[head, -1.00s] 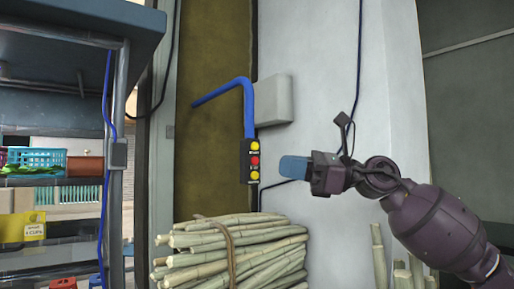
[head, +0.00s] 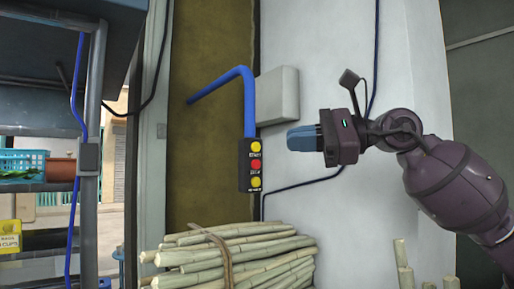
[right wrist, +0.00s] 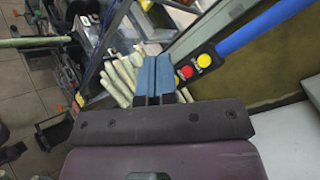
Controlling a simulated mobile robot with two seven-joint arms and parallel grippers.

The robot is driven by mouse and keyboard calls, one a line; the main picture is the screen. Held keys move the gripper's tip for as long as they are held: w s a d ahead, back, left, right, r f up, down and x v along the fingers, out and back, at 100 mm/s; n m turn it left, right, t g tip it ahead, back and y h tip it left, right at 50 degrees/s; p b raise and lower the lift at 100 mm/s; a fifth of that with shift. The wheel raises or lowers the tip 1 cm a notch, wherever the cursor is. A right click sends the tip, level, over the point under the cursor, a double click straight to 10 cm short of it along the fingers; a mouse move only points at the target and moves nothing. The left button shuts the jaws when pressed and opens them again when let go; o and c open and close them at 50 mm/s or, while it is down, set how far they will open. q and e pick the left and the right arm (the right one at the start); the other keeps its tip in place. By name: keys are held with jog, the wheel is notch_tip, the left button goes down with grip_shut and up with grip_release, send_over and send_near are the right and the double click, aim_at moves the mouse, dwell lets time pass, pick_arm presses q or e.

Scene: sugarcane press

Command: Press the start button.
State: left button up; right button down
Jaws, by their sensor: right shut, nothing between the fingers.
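A black control box (head: 250,167) hangs from a blue pipe (head: 248,100) in front of the wall. It has a yellow button at the top (head: 255,147), a red one (head: 255,164) in the middle and a yellow one (head: 255,182) at the bottom. Small labels sit by the buttons; the top one seems to read START. My right gripper (head: 292,138) is shut and empty, its blue fingers pointing left, to the right of the top button and apart from it. In the right wrist view the fingers (right wrist: 156,78) are together, left of the box (right wrist: 196,68). My left gripper is not in view.
A grey wall box (head: 277,95) and a dark cable (head: 300,186) are on the white wall behind. A metal shelf (head: 90,150) stands at the left.

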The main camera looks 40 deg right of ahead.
aim_at(256, 147)
jog(key=w+d+p, duration=0.1)
jog(key=w, duration=0.8)
jog(key=shift+p, duration=0.4)
dwell(0.4)
dwell(0.9)
dwell(0.6)
jog(key=shift+w, duration=0.1)
jog(key=shift+w, duration=0.25)
jog(key=shift+w+d+p, duration=0.1)
jog(key=shift+w+p, duration=0.05)
jog(key=shift+p, duration=0.2)
